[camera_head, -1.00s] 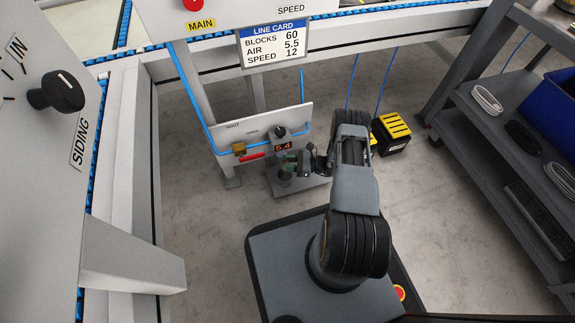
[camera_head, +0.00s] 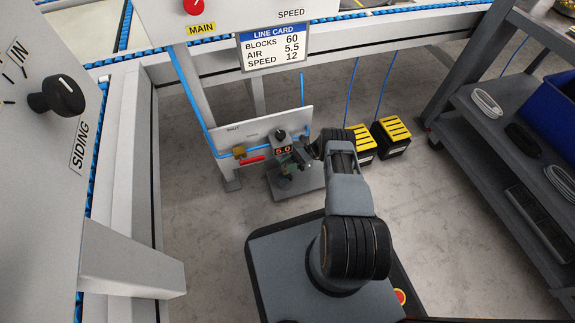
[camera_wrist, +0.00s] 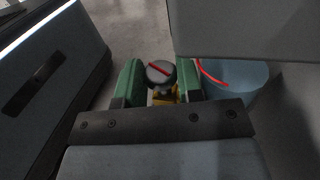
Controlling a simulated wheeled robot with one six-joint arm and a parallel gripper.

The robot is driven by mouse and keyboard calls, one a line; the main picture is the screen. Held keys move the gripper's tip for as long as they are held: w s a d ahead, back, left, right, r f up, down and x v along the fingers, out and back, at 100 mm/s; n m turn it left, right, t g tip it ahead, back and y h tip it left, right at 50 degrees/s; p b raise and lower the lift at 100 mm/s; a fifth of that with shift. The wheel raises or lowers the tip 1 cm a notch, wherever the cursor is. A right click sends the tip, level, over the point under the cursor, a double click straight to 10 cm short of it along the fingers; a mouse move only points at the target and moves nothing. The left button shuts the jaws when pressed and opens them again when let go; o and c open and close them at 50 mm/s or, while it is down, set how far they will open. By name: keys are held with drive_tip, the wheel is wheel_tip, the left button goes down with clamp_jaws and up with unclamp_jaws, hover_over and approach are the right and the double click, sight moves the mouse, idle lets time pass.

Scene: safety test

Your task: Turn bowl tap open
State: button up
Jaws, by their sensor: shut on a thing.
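A small dark grey round knob with a red bar across its top, which appears to be the bowl tap (camera_wrist: 161,73), sits between the two green fingers of my gripper (camera_wrist: 162,84) in the wrist view. The fingers close on it from left and right. A yellow-brown part shows just below the knob. A blue-grey round bowl (camera_wrist: 245,82) with a red curved line lies to the right, partly covered by a grey block.
The white panel (camera_head: 232,132) carries a black knob (camera_head: 280,134), blue hose, a brass fitting (camera_head: 239,152) and a red handle (camera_head: 252,160). Yellow-topped black boxes (camera_head: 391,131) stand right of my arm. A grey shelf cart (camera_head: 495,135) is at right.

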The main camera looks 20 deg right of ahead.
idle(0.5)
drive_tip(key=o, duration=0.6)
